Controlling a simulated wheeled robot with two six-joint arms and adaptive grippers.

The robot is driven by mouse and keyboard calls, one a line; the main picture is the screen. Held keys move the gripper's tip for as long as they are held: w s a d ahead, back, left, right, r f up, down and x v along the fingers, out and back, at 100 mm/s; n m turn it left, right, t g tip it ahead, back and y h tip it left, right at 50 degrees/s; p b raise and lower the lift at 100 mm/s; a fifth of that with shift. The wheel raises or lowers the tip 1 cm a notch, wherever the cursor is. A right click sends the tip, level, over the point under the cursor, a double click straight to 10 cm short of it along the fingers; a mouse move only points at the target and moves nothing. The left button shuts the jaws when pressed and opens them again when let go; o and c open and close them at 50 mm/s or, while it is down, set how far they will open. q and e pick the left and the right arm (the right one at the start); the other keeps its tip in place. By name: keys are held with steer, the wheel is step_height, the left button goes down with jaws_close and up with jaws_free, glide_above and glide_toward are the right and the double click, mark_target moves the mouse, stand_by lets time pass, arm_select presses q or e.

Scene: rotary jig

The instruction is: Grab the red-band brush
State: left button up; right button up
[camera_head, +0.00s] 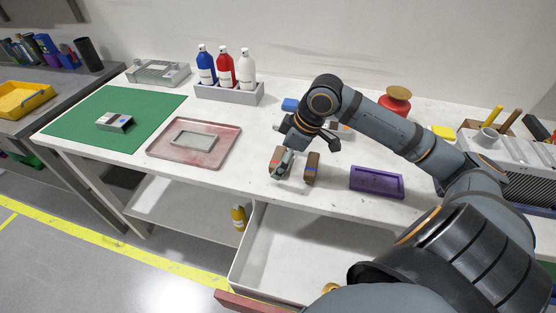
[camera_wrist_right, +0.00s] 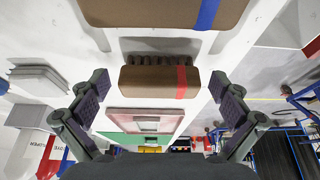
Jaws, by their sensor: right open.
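The red-band brush (camera_head: 277,156) is a brown wooden block with a red stripe, on the white table below my right gripper (camera_head: 286,160). In the right wrist view, the red-band brush (camera_wrist_right: 153,82) lies across the gap between the two fingers, with dark bristles along one edge. The fingers are spread wider than the brush, with space visible at both ends. A blue-band brush (camera_head: 312,167) sits just to the right; it also shows at the top of the wrist view (camera_wrist_right: 150,12). My left gripper is not in view.
A purple tray (camera_head: 376,192) lies right of the brushes, and a pink tray (camera_head: 222,150) lies left. A green mat (camera_head: 75,128) covers the left of the table. An open drawer (camera_head: 290,240) juts out in front. Bottles stand in a grey holder (camera_head: 228,97) behind.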

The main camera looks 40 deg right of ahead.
mark_target(278, 156)
steer(key=c, duration=1.1)
steer(key=shift+r, duration=0.55)
step_height(278, 156, up, 2)
steer(key=shift+s+r, duration=0.1)
steer(key=shift+r, duration=0.15)
steer(key=shift+c, duration=0.2)
steer(key=s+r+b, duration=0.1)
steer(key=s+a+r, duration=0.1)
steer(key=r, duration=0.1)
steer(key=s+a+r+b, duration=0.1)
steer(key=s+r, duration=0.1)
steer(key=shift+a+r+b, duration=0.1)
steer(key=shift+a+b, duration=0.15)
steer(key=shift+b, duration=0.1)
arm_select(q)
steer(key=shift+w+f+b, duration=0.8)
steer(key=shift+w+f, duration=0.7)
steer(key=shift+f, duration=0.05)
arm_select(e)
steer(key=shift+s+a+r, duration=0.7)
steer(key=shift+s+a, duration=0.1)
steer(key=shift+s, duration=0.5)
steer(key=shift+s+a+r, duration=0.7)
steer(key=shift+s+a, duration=0.05)
steer(key=shift+s, duration=0.55)
steer(key=shift+s+a+r, duration=0.7)
steer(key=shift+s+a, duration=0.1)
steer(key=shift+s, duration=0.5)
